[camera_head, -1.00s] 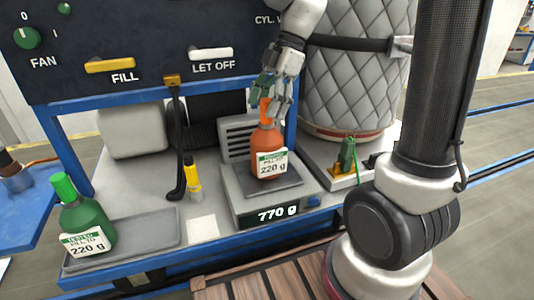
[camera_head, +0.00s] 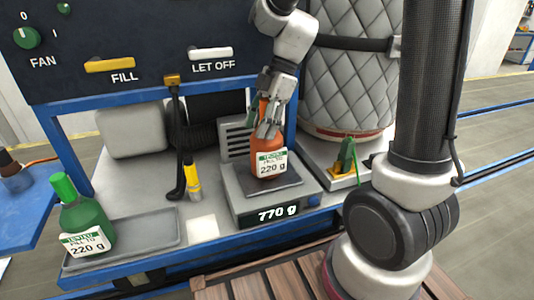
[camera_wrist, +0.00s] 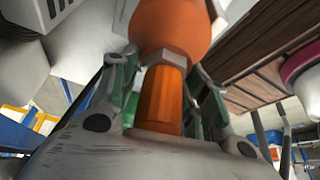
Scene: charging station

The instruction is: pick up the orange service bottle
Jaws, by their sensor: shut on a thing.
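The orange service bottle (camera_head: 267,140) stands upright on the scale's dark plate, with a white label reading 220 g. My gripper (camera_head: 267,120) comes down from above and is shut on the bottle's neck. In the wrist view the orange neck and cap (camera_wrist: 163,95) lie between the two fingers, with the bottle's round shoulder (camera_wrist: 172,25) beyond. The scale (camera_head: 240,200) under the bottle reads 770 g. The fingers hide part of the neck and the top of the bottle.
A green bottle (camera_head: 84,218) stands on a grey tray (camera_head: 150,233) at the left. A yellow-and-black tool (camera_head: 192,180) stands left of the scale. A quilted cylinder (camera_head: 352,80) stands close behind on the right, with a green-handled brass part (camera_head: 346,158) before it. The control panel (camera_head: 140,40) is behind.

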